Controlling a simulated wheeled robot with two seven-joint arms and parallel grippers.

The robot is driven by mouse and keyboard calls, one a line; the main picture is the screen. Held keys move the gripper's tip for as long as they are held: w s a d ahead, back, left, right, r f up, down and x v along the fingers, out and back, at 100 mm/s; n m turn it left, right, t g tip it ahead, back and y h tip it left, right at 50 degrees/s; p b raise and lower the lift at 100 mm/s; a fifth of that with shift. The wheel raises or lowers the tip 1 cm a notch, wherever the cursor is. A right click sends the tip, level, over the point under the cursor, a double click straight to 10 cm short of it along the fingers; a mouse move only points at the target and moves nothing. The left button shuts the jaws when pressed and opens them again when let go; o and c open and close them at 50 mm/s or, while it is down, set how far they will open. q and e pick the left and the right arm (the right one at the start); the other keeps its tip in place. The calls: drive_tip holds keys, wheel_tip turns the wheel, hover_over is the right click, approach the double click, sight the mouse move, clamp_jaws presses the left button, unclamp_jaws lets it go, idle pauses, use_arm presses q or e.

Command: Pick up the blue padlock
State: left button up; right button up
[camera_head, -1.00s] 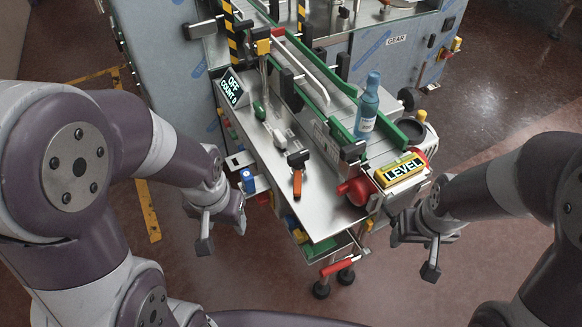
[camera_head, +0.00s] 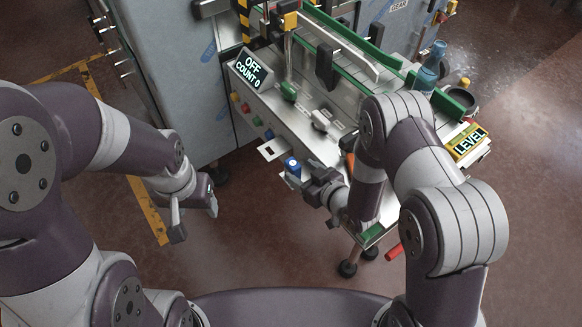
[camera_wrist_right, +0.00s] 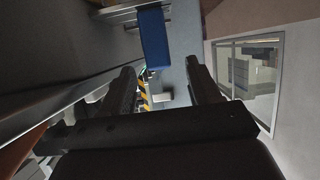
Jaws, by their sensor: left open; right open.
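The blue padlock (camera_head: 292,166) is at the lower left edge of the machine, beside a small pale bracket. In the right wrist view the padlock's blue body (camera_wrist_right: 154,38) stands ahead of the fingers, roughly in line with the gap between them. My right gripper (camera_head: 308,183) is open, just right of the padlock and close to it; the gap between the jaws (camera_wrist_right: 163,84) looks empty. My left gripper (camera_head: 196,212) is open and empty over the floor, well left of the padlock.
A blue bottle (camera_head: 430,68) stands at the right. My right arm covers part of the deck.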

sight(298, 169)
drive_tip(key=p+x, duration=0.1)
drive_tip(key=x, duration=0.4)
drive_tip(key=shift+w+f, duration=0.25)
drive_tip(key=shift+s+r, duration=0.1)
drive_tip(key=shift+s, duration=0.05)
drive_tip(key=shift+c, duration=0.9)
drive_tip(key=c, duration=1)
drive_tip(key=shift+o, duration=0.2)
